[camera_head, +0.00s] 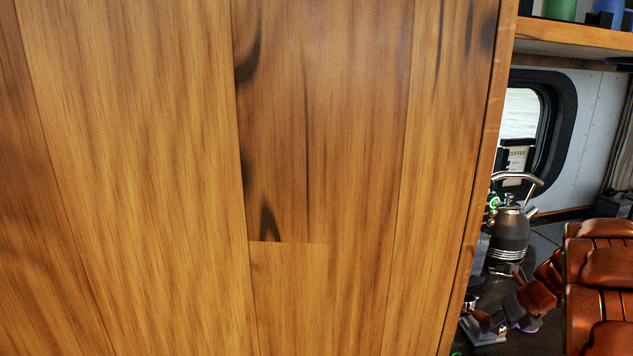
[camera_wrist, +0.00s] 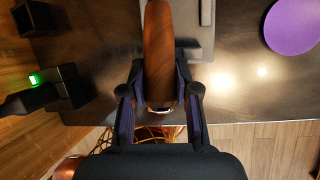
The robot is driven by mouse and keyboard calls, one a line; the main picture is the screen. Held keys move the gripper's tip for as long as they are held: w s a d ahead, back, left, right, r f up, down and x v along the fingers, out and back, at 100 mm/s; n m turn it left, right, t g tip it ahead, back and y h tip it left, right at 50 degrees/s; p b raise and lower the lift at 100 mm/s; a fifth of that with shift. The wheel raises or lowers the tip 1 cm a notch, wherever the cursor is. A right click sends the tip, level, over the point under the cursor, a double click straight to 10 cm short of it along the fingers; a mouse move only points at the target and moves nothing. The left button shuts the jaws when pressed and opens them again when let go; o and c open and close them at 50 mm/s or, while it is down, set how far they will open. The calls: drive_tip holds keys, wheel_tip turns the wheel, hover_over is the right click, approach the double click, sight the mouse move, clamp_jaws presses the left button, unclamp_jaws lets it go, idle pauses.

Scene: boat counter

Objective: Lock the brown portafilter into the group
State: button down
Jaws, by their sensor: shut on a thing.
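The brown portafilter's handle (camera_wrist: 158,55) shows in the wrist view, pointing up the picture between my fingers. My gripper (camera_wrist: 158,95) is shut on this handle, one finger on each side. The basket end of the portafilter cannot be made out. The group is not visible in either view. In the head view a large wooden panel hides most of the scene, and I cannot clearly make out my gripper there.
The wooden panel (camera_head: 330,170) fills the head view's left and middle. A dark kettle (camera_head: 508,238) stands at right beneath a shelf (camera_head: 570,35). The wrist view shows a dark counter (camera_wrist: 235,100), a purple disc (camera_wrist: 292,26) at right and a black device with a green light (camera_wrist: 34,79) at left.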

drive_tip(key=shift+r, duration=0.15)
idle(0.3)
drive_tip(key=shift+r+p, duration=2.4)
drive_tip(key=shift+p, duration=0.35)
